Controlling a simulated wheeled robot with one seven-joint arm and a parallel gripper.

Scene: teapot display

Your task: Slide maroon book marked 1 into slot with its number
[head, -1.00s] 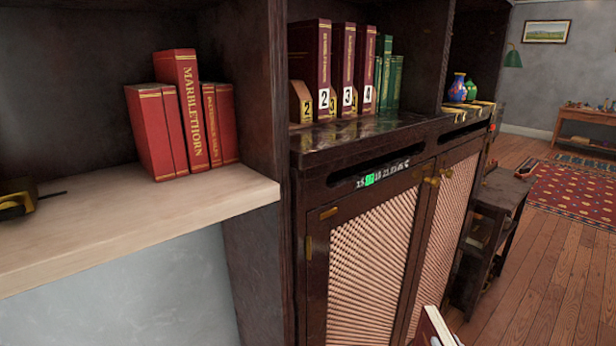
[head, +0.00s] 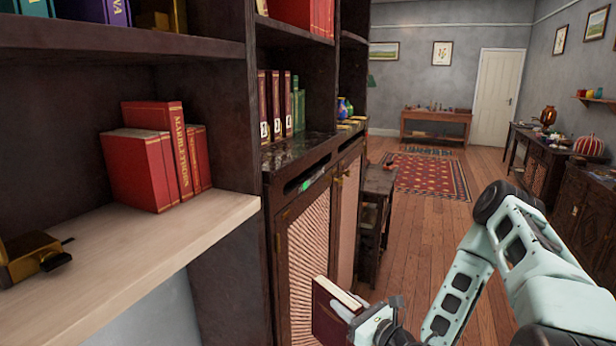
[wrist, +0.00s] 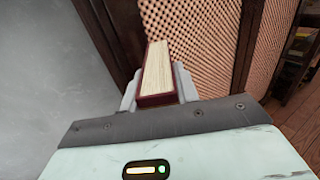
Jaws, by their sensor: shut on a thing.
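A maroon book (head: 331,314) with cream pages is held low in front of the cabinet in the head view. My gripper (head: 350,306) is shut on it. In the wrist view the book (wrist: 157,75) stands out from between the two grey fingers, its page edges facing the camera; its number is not visible. Maroon numbered books (head: 275,105) stand upright on the shelf above the cabinet, seen at a steep angle. Their number labels are too small to read surely now, and the slot for book 1 is not clearly visible.
The dark cabinet with woven doors (head: 305,248) is close beside the book. Red books (head: 155,160) and a brass object (head: 30,258) sit on the pale shelf (head: 110,270) at left. A small dark side table (head: 377,205) stands beyond. The wooden floor (head: 425,235) at right is open.

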